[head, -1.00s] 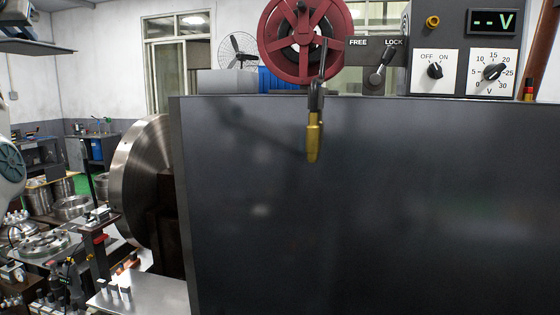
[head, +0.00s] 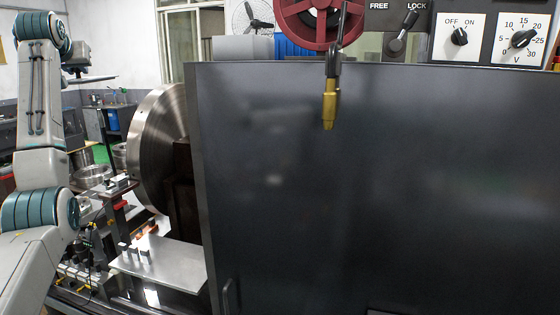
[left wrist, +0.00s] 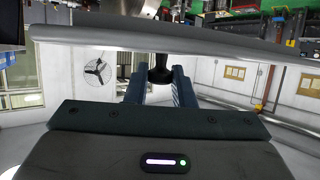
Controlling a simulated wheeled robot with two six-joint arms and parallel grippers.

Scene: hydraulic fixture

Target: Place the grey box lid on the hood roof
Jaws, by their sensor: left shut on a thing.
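The grey box lid (head: 98,78) shows edge-on at the upper left of the head view, raised in the air. In the left wrist view the lid (left wrist: 215,40) is a wide grey plate with a black knob (left wrist: 160,70). My left gripper (left wrist: 160,88) is shut on that knob. In the head view my left gripper (head: 77,70) is small and dark, just above the lid. A large dark grey panel (head: 400,190), seemingly the hood's front, fills the centre and right. The roof's upper face cannot be made out. My right gripper is not in view.
A yellow nozzle (head: 329,105) hangs before the panel from a red reel (head: 318,20). A control box with knobs (head: 485,35) stands above the panel at right. A round metal disc (head: 160,145) and a metal table (head: 165,262) stand left of the panel.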

